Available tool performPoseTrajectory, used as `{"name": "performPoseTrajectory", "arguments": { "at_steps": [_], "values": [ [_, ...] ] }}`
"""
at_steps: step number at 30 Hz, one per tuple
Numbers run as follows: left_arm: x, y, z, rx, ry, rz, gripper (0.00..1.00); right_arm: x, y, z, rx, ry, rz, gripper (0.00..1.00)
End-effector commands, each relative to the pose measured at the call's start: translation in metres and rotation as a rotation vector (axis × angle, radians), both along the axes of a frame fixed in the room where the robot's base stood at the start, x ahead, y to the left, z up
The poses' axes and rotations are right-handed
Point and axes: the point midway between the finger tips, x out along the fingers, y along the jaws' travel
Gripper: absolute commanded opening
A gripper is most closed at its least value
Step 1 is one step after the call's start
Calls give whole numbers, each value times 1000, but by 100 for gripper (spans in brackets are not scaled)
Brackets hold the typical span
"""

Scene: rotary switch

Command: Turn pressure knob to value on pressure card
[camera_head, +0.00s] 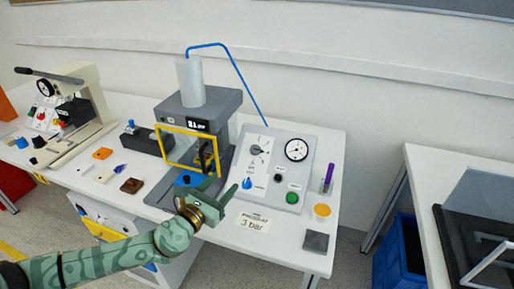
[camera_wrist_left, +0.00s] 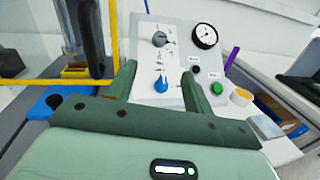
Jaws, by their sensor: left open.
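The control panel (camera_head: 270,165) on the white table carries a grey rotary knob (camera_head: 257,150) with a printed scale and a blue knob (camera_head: 247,183) below it. Their labels are too small to read. The knobs also show in the left wrist view, grey (camera_wrist_left: 159,39) above and blue (camera_wrist_left: 161,85) below. The pressure card (camera_head: 253,223) lies in front of the panel and reads 3 bar. My left gripper (camera_head: 219,188) is open and empty in front of the panel's left side. In the wrist view the blue knob shows between its fingers. My right gripper is not in view.
A round gauge (camera_head: 296,149), a black knob (camera_head: 278,178) and a green button (camera_head: 292,198) are on the panel. A grey machine with a yellow-framed window (camera_head: 190,147) stands left of it. A purple-topped tube (camera_head: 327,180) and a grey square (camera_head: 316,242) are at right.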

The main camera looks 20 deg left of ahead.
Motion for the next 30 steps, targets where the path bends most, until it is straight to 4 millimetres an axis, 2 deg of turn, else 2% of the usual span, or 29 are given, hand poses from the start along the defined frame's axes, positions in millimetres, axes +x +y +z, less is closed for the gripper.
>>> {"name": "performPoseTrajectory", "arguments": {
  "at_steps": [5, 10, 18, 24, 30],
  "values": [
    [26, -6, 0, 0, -3, 1, 52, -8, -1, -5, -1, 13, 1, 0],
    [68, -15, -3, -1, -2, 1, 52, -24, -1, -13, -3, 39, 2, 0],
    [129, -28, -5, -2, 1, 1, 52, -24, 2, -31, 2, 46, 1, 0],
    [152, -34, -3, -2, 2, 1, 52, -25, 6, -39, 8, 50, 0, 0],
    [157, -34, -1, -2, 2, 1, 52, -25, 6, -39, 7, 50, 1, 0]
  ]
}}
